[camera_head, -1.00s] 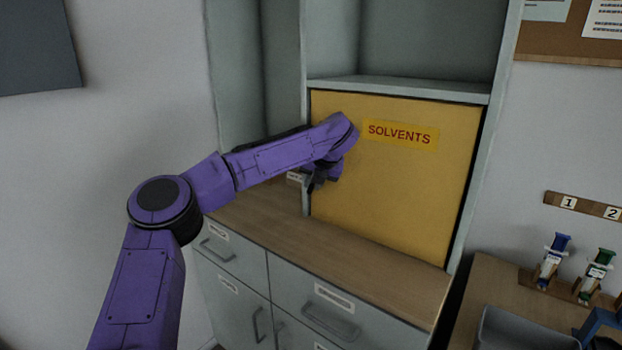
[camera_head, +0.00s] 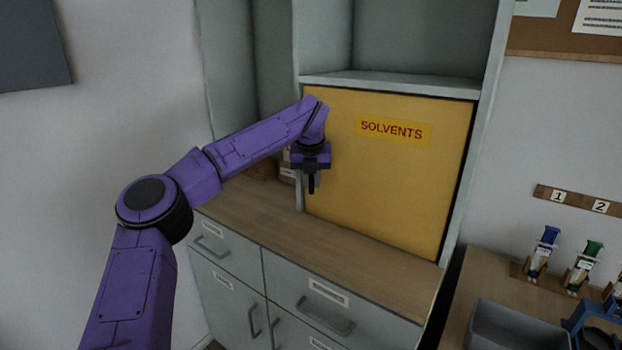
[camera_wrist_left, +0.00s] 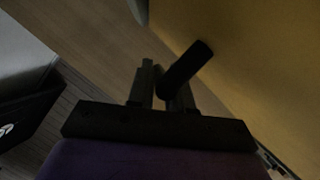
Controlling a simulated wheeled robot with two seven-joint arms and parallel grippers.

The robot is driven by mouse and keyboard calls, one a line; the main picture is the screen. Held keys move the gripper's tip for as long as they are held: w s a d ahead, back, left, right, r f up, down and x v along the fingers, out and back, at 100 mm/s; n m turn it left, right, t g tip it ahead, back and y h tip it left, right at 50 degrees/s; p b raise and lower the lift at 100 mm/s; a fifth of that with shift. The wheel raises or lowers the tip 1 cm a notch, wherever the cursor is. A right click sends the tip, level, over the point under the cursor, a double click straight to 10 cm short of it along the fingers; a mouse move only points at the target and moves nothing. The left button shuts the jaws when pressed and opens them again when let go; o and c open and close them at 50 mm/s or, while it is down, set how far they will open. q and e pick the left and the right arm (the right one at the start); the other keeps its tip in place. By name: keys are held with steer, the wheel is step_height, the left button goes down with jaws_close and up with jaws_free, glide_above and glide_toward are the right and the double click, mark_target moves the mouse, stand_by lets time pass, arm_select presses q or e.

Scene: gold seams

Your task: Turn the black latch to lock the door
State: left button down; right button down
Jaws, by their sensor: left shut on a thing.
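The yellow door (camera_head: 390,180) with the "SOLVENTS" label stands closed in its cabinet frame. My left gripper (camera_head: 311,182) is at the door's left edge, below the label's height, pointing down in the head view. In the left wrist view my left gripper (camera_wrist_left: 163,88) is shut on the black latch (camera_wrist_left: 188,66), a dark rounded bar that sticks out past the fingers at a slant, close to the door face. In the head view the gripper and wrist hide most of the latch, so its exact angle there is hard to tell. My right gripper is not in view.
A wooden counter (camera_head: 350,255) runs below the door, over grey drawers (camera_head: 310,300). An open shelf is above the door. At the right, a table holds a grey bin (camera_head: 515,330) and small blue (camera_head: 545,250) and green (camera_head: 585,262) topped items.

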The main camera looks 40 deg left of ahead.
arm_select(q)
steer(key=c, duration=1.1)
jaws_free()
steer(key=v, duration=1)
steer(key=shift+r, duration=0.25)
